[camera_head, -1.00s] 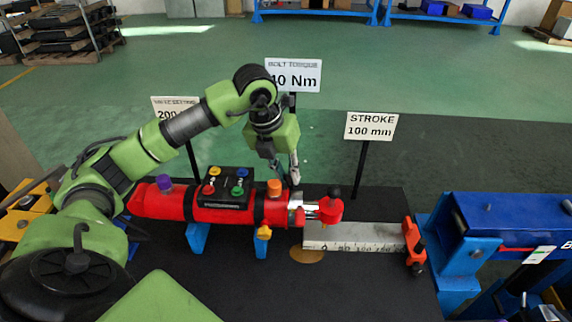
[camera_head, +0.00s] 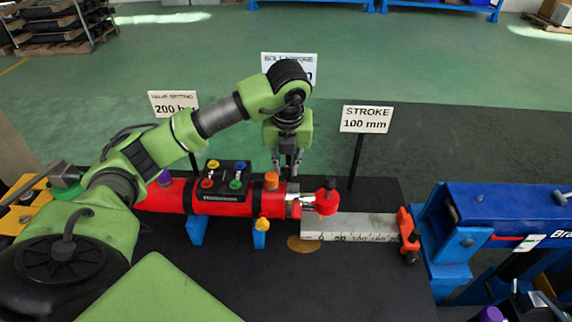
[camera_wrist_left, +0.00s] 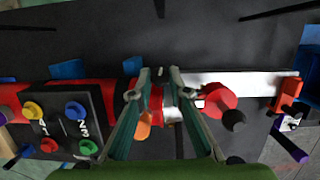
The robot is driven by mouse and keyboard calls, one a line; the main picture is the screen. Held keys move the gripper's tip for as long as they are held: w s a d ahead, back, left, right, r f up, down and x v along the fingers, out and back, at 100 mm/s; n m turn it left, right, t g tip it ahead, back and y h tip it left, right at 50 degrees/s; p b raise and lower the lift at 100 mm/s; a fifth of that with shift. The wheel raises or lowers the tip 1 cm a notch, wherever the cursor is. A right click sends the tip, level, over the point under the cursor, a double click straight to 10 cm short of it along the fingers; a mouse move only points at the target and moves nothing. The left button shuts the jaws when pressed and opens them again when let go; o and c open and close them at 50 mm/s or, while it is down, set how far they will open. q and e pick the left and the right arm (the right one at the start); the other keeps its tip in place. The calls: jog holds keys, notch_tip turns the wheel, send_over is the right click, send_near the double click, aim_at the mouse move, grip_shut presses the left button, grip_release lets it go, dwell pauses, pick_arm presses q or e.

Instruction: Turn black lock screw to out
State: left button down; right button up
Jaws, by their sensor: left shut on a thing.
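My left gripper (camera_head: 287,172) points down behind the silver end collar (camera_head: 293,200) of the red cylinder (camera_head: 162,196). In the left wrist view its fingertips (camera_wrist_left: 160,74) come together at the cylinder's far side. They are shut on a small dark thing, probably the black lock screw, mostly hidden between them. The red rod end (camera_head: 326,203) stands just right of the collar; its black knob (camera_head: 331,183) is clear of the fingers and also shows in the wrist view (camera_wrist_left: 233,120). My right gripper is not in view.
An orange knob (camera_head: 271,181) stands close left of the fingers. A black box with coloured knobs (camera_head: 222,180) sits farther left. A scale bar (camera_head: 350,225) with a red clamp (camera_head: 407,232) lies to the right. The stroke sign (camera_head: 367,119) stands behind.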

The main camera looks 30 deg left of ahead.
pick_arm(q)
jog(key=c, duration=1.9)
grip_release()
jog(key=v, duration=1.2)
